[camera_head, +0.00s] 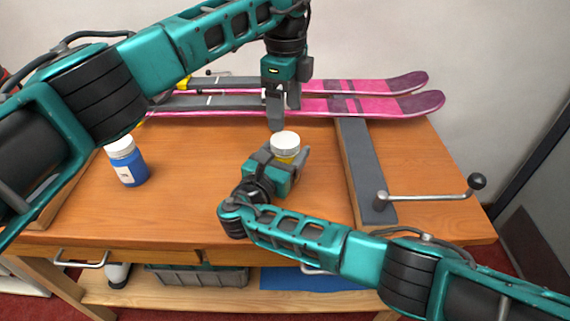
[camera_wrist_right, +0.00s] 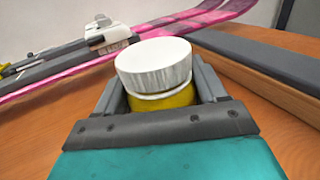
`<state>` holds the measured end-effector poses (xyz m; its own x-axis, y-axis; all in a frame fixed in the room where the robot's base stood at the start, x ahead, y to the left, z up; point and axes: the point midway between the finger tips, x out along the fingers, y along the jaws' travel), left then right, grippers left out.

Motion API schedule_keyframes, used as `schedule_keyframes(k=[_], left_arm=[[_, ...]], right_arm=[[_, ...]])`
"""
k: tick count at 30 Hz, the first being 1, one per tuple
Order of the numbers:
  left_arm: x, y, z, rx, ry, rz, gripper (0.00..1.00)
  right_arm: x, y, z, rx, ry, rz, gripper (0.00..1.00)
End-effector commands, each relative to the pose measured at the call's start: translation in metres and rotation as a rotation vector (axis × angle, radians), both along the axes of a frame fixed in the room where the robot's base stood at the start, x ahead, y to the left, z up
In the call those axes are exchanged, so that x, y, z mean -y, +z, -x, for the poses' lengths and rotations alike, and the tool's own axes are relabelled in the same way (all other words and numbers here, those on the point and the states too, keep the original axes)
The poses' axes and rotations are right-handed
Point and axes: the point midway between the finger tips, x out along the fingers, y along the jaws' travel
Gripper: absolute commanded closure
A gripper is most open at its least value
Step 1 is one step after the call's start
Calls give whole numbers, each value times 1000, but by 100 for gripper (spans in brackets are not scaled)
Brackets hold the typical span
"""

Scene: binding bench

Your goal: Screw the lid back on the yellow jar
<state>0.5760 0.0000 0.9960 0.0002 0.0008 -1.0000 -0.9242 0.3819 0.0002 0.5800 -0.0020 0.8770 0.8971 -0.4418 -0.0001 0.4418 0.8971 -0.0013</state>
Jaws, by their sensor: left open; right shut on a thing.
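The yellow jar (camera_head: 287,159) stands upright near the middle of the bench, and my right gripper (camera_head: 283,156) is shut around its body. In the right wrist view the jar (camera_wrist_right: 165,99) shows as a yellow band between the fingers. The white lid (camera_head: 285,140) rests on top of the jar. In the right wrist view the lid (camera_wrist_right: 155,65) has a thin pale rim under it; I cannot tell whether its thread is engaged. My left gripper (camera_head: 284,108) points down just above the lid, open and empty, apart from it.
A blue jar with a white lid (camera_head: 127,162) stands at the bench's left. Pink skis (camera_head: 380,104) lie along the back. A grey-topped rail (camera_head: 366,170) with a crank handle (camera_head: 430,195) is at the right. The wooden bench top (camera_head: 200,200) is clear at front left.

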Motion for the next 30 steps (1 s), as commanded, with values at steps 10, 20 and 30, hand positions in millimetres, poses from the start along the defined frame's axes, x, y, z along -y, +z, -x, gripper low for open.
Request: schedule_keyframes(k=[10,20,30], left_arm=[[0,-54,0,-2,0,0,22],[0,-70,0,1,-1,1,22],[0,-70,0,1,-1,0,38]], right_arm=[[0,-1,0,-1,0,0,100],[0,-1,0,-1,0,0,100],[0,-1,0,-1,0,0,100]])
